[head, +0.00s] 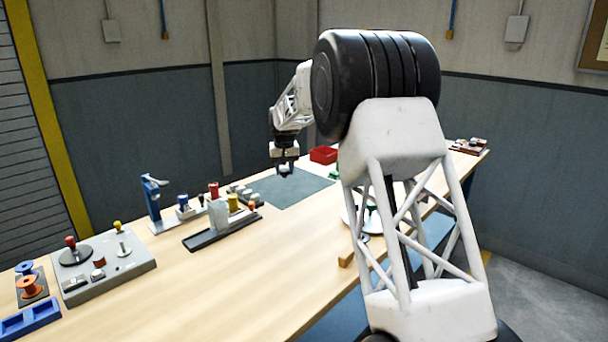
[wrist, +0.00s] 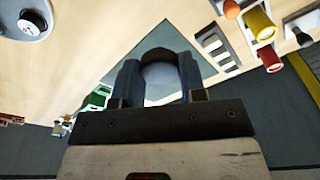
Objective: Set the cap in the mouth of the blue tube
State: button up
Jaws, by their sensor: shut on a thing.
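My gripper (head: 285,163) hangs above the dark mat toward the far part of the table in the head view. In the wrist view its two dark blue fingers (wrist: 160,82) are shut on a pale, round-faced thing, which I take to be the cap (wrist: 160,78). A small pale part of the cap (head: 285,170) shows under the gripper in the head view. I cannot make out the blue tube for certain in either view; my arm hides part of the table.
A dark mat (head: 295,192) lies below my gripper, with a red bin (head: 323,154) behind it. A blue tray (head: 30,320) is at the near left.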

jog(key=w+a+n, duration=0.1)
jog(key=w+a, duration=0.1)
jog(key=a, duration=0.8)
jog(key=w+a+n, duration=0.1)
jog(key=w+a, duration=0.1)
jog(key=a, duration=0.8)
jog(key=n, duration=0.1)
send_over(183, 197)
notch_tip(183, 197, down, 2)
jog(key=shift+s+f, duration=0.1)
jog(key=shift+f, duration=2.8)
jog(key=shift+f, duration=0.85)
jog(key=o, duration=1)
jog(key=shift+s+d+r, duration=0.1)
jog(key=shift+s+r, duration=0.1)
jog(key=shift+r, duration=1.75)
jog(key=shift+s+d+r, duration=0.1)
jog(key=shift+s+r, duration=0.1)
jog(key=shift+r, duration=1.7)
